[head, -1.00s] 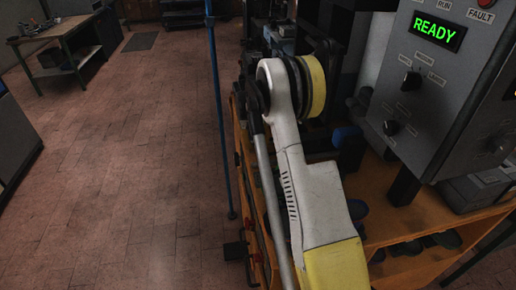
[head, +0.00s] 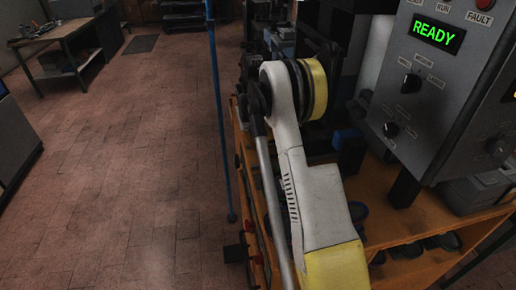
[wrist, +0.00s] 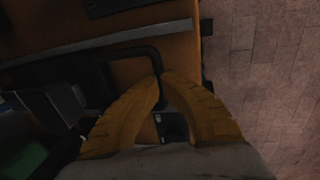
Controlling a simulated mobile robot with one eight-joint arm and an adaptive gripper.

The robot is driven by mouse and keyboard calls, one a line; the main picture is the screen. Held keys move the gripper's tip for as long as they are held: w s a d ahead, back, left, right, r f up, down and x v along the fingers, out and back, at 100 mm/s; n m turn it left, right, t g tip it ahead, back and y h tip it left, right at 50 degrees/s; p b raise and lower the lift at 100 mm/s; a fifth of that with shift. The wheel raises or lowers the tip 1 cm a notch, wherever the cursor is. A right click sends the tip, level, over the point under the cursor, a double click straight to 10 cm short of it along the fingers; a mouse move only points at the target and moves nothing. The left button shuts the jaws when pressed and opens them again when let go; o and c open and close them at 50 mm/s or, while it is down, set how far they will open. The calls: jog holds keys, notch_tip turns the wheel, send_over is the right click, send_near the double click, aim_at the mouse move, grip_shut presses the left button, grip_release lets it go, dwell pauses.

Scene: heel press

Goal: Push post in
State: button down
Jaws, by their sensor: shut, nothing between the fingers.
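In the wrist view my gripper (wrist: 163,80) has its two yellow fingers brought together at the tips, with nothing held between them. A dark bent bar (wrist: 125,52) runs just beyond the fingertips and turns down behind them. The tips overlap its bend in the picture; I cannot tell whether they touch it. It may be the post, but the view is too dark to be sure. In the head view my white and yellow arm covers the middle, and my gripper is hidden there.
An orange bench (head: 405,228) with dark shoe-like items on its shelf stands at right. A grey control box (head: 440,75) above it shows READY in green. A thin blue pole (head: 219,120) stands left of my arm. The tiled floor (head: 110,180) at left is open.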

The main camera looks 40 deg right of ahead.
jog(key=shift+s+d+f, duration=0.1)
jog(key=shift+s+d, duration=0.15)
jog(key=shift+d, duration=0.25)
jog(key=shift+s+d, duration=0.25)
jog(key=shift+d, duration=0.2)
jog(key=c, duration=1.5)
grip_release()
jog(key=shift+d, duration=0.1)
jog(key=shift+o, duration=0.2)
notch_tip(320, 180, up, 12)
jog(key=w+a, duration=0.1)
jog(key=a, duration=0.1)
jog(key=shift+f, duration=0.15)
